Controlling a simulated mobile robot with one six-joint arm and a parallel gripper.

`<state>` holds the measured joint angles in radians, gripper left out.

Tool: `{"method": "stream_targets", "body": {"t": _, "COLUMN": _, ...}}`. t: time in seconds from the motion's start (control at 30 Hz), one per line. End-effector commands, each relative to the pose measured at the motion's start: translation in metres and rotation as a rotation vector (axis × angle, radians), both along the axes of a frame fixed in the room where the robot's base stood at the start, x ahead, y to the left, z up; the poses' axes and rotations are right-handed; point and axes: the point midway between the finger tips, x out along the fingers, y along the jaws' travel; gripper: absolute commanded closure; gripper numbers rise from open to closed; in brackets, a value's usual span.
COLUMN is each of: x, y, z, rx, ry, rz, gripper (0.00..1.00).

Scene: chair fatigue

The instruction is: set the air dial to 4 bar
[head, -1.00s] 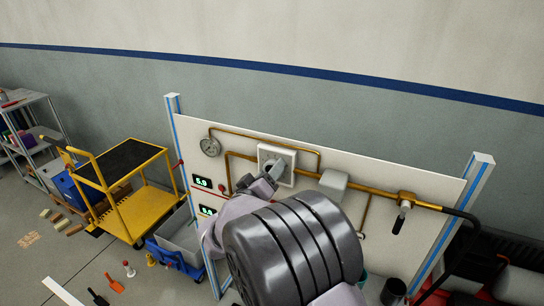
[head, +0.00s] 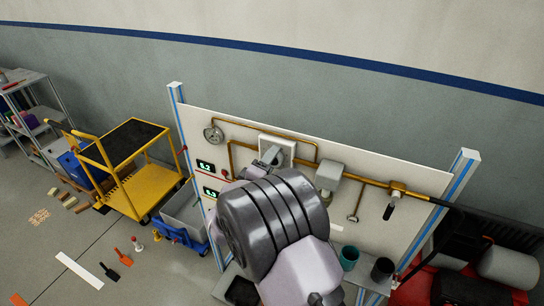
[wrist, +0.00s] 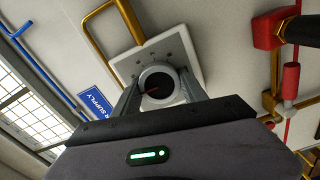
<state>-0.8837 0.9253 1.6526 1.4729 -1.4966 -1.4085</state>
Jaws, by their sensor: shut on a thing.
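The air dial is a round grey knob (wrist: 157,80) with a red pointer mark, on a square white plate (wrist: 182,44). In the head view the plate (head: 284,143) is on the upper middle of the white panel, and my arm partly covers the knob. My gripper (wrist: 159,86) is shut on the knob, one finger on each side. In the head view my gripper (head: 271,156) is small and partly hidden by my wrist. The upper green display (head: 205,166) reads about 6.2; the lower one (head: 211,192) reads about 6.3, both hard to read.
A pressure gauge (head: 213,133) and brass pipes run across the panel (head: 400,170). A grey box (head: 329,175) and a black-handled valve (head: 394,198) are to the right of the dial. A yellow cart (head: 150,185) and a blue trolley (head: 185,225) stand at left.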

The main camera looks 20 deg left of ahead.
Motion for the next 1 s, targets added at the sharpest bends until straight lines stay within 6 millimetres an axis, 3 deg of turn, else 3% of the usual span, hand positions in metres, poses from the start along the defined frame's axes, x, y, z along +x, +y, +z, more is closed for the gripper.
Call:
{"method": "stream_targets", "body": {"t": 0.47, "x": 0.000, "y": 0.000, "z": -0.001, "rx": -0.011, "ry": 0.001, "rz": -0.001, "gripper": 0.91}}
{"method": "stream_targets", "body": {"t": 0.5, "x": 0.000, "y": 0.000, "z": -0.001, "rx": -0.010, "ry": 0.001, "rz": -0.001, "gripper": 0.42}}
{"method": "stream_targets", "body": {"t": 0.57, "x": 0.000, "y": 0.000, "z": 0.000, "rx": -0.010, "ry": 0.001, "rz": -0.001, "gripper": 0.30}}
{"method": "stream_targets", "body": {"t": 0.87, "x": 0.000, "y": 0.000, "z": 0.000, "rx": -0.010, "ry": 0.001, "rz": 0.000, "gripper": 0.28}}
{"method": "stream_targets", "body": {"t": 1.0, "x": -0.013, "y": 0.002, "z": 0.000, "rx": -0.011, "ry": 0.002, "rz": 0.001, "gripper": 0.28}}
